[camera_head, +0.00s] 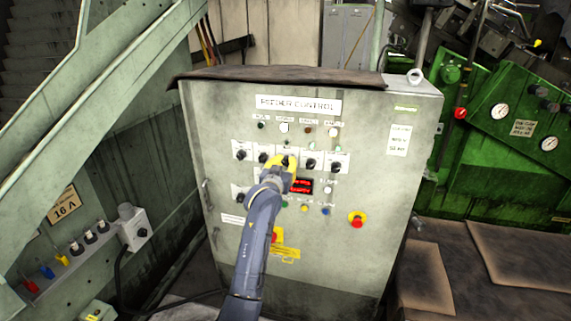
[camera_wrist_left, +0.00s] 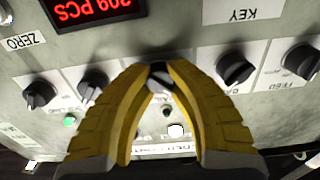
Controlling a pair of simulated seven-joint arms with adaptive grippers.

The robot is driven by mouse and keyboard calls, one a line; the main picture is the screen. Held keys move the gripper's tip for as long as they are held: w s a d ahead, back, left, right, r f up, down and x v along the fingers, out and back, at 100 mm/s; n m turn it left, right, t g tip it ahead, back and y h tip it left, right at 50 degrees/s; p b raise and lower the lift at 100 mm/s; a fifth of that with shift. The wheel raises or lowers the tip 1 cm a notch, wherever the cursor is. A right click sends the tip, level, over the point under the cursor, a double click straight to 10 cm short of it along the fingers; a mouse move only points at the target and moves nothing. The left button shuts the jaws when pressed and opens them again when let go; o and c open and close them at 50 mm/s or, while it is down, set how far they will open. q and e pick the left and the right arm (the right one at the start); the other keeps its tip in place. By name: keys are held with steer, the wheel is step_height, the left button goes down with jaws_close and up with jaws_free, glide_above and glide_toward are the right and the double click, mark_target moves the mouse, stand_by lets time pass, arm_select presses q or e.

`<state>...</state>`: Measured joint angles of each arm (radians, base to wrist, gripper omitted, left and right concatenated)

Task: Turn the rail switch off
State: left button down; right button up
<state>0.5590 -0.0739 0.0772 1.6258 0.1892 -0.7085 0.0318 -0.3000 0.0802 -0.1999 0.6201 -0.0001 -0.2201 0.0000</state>
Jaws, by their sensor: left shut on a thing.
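The grey feeder control cabinet (camera_head: 210,120) stands in the middle of the head view, with a row of black rotary switches on white plates. My left gripper (camera_head: 285,163), with yellow fingers, reaches the middle switch of that row. In the left wrist view, which shows the panel upside down, the fingers (camera_wrist_left: 160,70) are shut on a black knob (camera_wrist_left: 159,79), one finger on each side. The label of this switch is hidden by the fingers, so I cannot read whether it says rail. My right gripper is not in view.
Neighbouring knobs (camera_wrist_left: 235,68) (camera_wrist_left: 92,84) sit close on both sides. A red digital display (camera_head: 301,186) is just below right of the gripper. A red emergency button (camera_head: 357,220) is lower right. Green machinery (camera_head: 500,150) stands right of the cabinet, and a sloping metal rail (camera_head: 100,75) is at left.

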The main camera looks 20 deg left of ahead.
arm_select(q)
steer(key=shift+n, duration=0.3)
stand_by(0.4)
steer(key=c, duration=1.1)
jaws_free()
steer(key=s, duration=1.2)
steer(key=shift+d, duration=0.15)
